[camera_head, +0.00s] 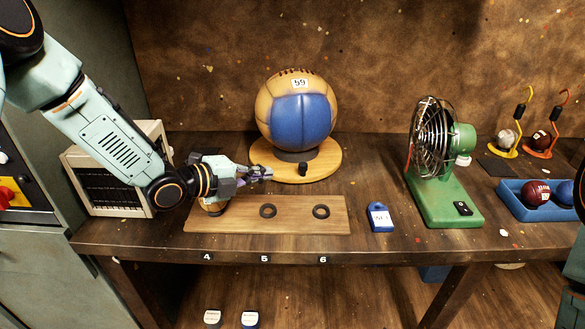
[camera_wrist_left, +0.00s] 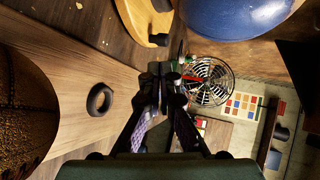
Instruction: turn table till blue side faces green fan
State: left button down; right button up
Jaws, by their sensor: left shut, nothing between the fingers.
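A tan and blue leather ball (camera_head: 265,105) marked 59 sits on a round wooden turntable (camera_head: 325,165) with a black knob (camera_head: 303,168) at its front edge. The blue panel (camera_head: 302,120) faces the front of the bench. The green fan (camera_head: 445,195) stands to the right, its wire cage turned left towards the ball. My left gripper (camera_head: 268,174) is shut and empty, just left of the knob, with a gap between. In the left wrist view, its fingertips (camera_wrist_left: 160,72) are close below the turntable edge (camera_wrist_left: 135,14). My right gripper is not shown.
A wooden board (camera_head: 295,215) with ring seats lies in front; a brown ball (camera_wrist_left: 25,110) is on its left end. A blue tray (camera_head: 510,200) with balls is at right, a vented box (camera_head: 95,180) at left.

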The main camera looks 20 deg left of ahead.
aim_at(301, 170)
pick_arm(q)
jog(key=shift+w+d, duration=0.2)
jog(key=shift+d, duration=0.15)
jog(key=b+x, duration=0.1)
jog(key=x, duration=0.7)
jog(key=shift+w+d+f+b, duration=0.15)
jog(key=shift+w+d+b, duration=0.1)
jog(key=shift+b, duration=0.1)
jog(key=shift+w+f, duration=0.15)
jog(key=shift+w, duration=0.1)
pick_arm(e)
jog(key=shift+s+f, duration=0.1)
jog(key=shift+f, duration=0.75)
pick_arm(q)
jog(key=shift+s, duration=0.1)
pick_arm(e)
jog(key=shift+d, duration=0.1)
pick_arm(q)
jog(key=shift+d, duration=0.15)
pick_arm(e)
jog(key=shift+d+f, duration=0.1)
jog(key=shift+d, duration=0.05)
